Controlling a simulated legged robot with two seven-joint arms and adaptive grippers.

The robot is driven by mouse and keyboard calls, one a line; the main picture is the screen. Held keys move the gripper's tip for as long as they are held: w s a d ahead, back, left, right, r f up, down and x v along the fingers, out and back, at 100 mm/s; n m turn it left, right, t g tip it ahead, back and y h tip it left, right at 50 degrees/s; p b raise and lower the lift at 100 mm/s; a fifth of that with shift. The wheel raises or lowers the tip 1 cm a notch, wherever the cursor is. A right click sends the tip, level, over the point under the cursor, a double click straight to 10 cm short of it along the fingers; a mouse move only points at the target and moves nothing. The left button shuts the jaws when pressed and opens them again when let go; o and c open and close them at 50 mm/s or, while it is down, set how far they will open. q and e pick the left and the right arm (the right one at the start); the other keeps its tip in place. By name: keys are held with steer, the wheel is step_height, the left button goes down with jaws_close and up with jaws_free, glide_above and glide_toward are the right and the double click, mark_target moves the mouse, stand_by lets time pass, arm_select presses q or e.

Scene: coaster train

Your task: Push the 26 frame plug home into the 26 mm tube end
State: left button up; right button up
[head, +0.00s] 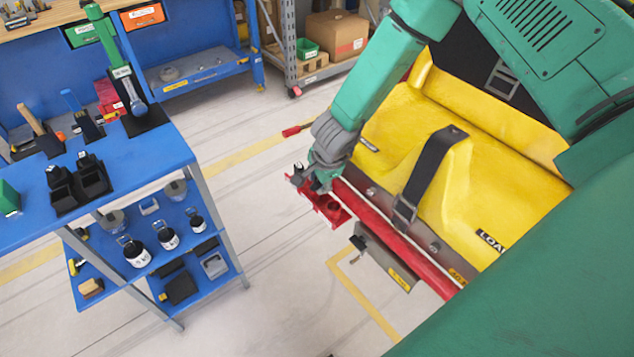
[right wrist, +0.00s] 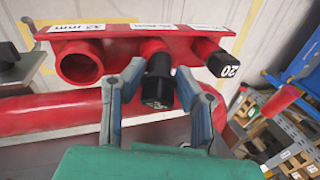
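A red bracket with a row of short tube ends (right wrist: 118,46) fills the top of the right wrist view. It also shows in the head view (head: 341,216). The 32 mm tube end (right wrist: 80,66) at left is open and empty. The black 26 frame plug (right wrist: 158,90) sits at the middle tube end and stands out toward the camera; its seated depth is hidden. My right gripper (right wrist: 161,72) has one fingertip on each side of this plug and appears closed on it. It also shows in the head view (head: 318,184). My left gripper is not in view.
A black plug marked 20 (right wrist: 224,64) sits in the right tube end. A red rail (head: 395,235) runs beside the yellow seat (head: 490,165). A grey plate (head: 384,262) hangs near the bracket. A blue trolley (head: 130,185) stands at left; clear floor lies between.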

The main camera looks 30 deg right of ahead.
steer(key=shift+d+f, duration=0.1)
steer(key=shift+d, duration=0.35)
jaws_close()
step_height(320, 180, up, 10)
steer(key=shift+a+p, duration=0.1)
steer(key=shift+p, duration=1.1)
steer(key=shift+a, duration=0.1)
